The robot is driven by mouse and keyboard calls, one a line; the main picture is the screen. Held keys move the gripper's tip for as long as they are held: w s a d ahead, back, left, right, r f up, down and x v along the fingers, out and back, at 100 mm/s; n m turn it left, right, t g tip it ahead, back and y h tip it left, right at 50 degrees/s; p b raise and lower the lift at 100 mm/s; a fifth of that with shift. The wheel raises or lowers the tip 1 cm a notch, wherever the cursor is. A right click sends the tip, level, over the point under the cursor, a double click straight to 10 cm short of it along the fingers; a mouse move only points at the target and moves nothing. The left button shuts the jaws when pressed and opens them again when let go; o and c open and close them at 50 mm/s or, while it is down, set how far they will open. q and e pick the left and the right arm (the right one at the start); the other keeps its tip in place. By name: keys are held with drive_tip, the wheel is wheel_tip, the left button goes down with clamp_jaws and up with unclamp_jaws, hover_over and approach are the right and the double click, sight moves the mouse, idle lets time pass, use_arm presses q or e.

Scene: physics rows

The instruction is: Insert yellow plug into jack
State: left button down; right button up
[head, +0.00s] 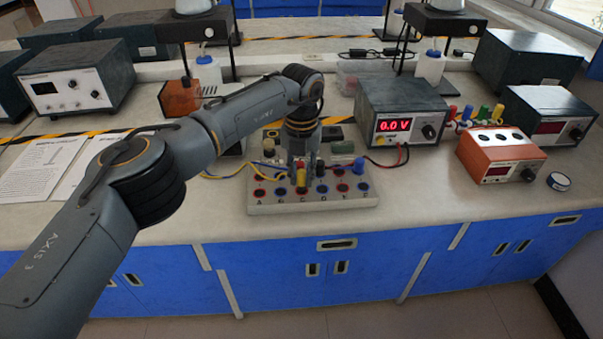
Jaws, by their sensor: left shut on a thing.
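My left gripper (306,176) points down over the jack board (312,205) on the bench. A red part shows below the plug; I cannot tell whether the plug touches or enters a jack. The board has red and blue ringed jacks with letters along its front edge. The back of the board is partly hidden by my arm. My right gripper is not in view.
A power supply (402,110) reading 0.0 V stands right of the board, with red and black leads. An orange device (498,155) and several coloured plugs are further right. Yellow and blue wires lie left of the board. Papers (45,168) lie at the left. The bench's front strip is clear.

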use_arm(q)
drive_tip(key=shift+f+b, duration=0.45)
drive_tip(key=shift+f, duration=0.15)
idle(0.7)
drive_tip(key=shift+f, duration=0.2)
drive_tip(key=shift+f, duration=0.25)
drive_tip(key=c, duration=1.1)
unclamp_jaws()
drive_tip(key=shift+o, duration=0.5)
drive_tip(key=o, duration=0.3)
